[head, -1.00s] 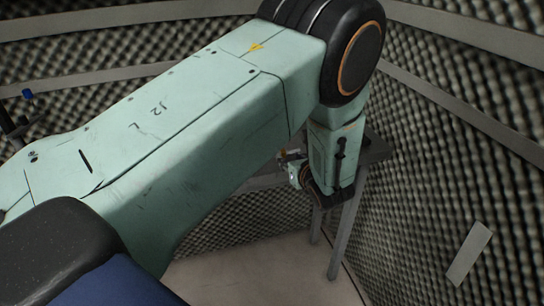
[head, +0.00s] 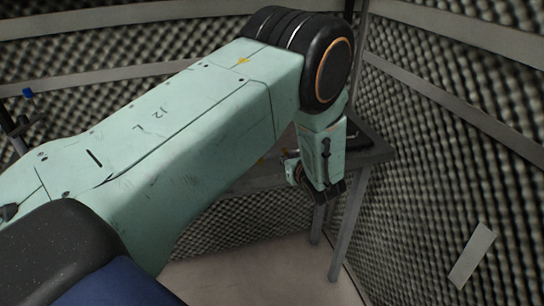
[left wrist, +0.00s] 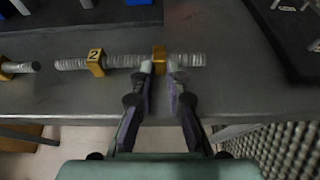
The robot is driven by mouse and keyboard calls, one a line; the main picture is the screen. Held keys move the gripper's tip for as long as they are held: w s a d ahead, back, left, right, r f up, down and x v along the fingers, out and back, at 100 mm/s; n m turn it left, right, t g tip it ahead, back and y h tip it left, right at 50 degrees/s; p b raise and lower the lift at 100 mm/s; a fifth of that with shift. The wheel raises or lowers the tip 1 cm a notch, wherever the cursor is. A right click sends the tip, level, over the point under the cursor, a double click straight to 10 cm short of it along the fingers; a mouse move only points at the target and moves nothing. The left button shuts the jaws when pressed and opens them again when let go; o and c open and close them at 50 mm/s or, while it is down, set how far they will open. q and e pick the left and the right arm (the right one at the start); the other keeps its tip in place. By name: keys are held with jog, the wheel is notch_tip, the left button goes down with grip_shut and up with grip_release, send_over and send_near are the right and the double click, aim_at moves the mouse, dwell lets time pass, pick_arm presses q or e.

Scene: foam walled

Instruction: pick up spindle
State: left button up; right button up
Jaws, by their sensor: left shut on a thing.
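The spindle (left wrist: 125,61) shows in the left wrist view as a grey ribbed rod lying left to right near the front edge of the grey table. It carries a yellow block marked 2 (left wrist: 95,62) and a second yellow block (left wrist: 160,55) further right. My left gripper (left wrist: 160,69) is shut on the spindle at this second block, one finger on each side. I cannot tell whether the spindle touches the table. In the head view my left arm hides the spindle. My right gripper is not in view.
Another rod end with a yellow collar (left wrist: 16,67) lies on the table at the left. A black tray (left wrist: 294,42) is at the right and blue objects are at the back. The table (head: 372,156) stands close to foam walls (head: 430,165).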

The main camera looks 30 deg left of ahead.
pick_arm(q)
grip_shut()
jog(key=shift+r, duration=0.1)
dwell(0.3)
notch_tip(320, 180, up, 10)
jog(key=shift+p, duration=0.45)
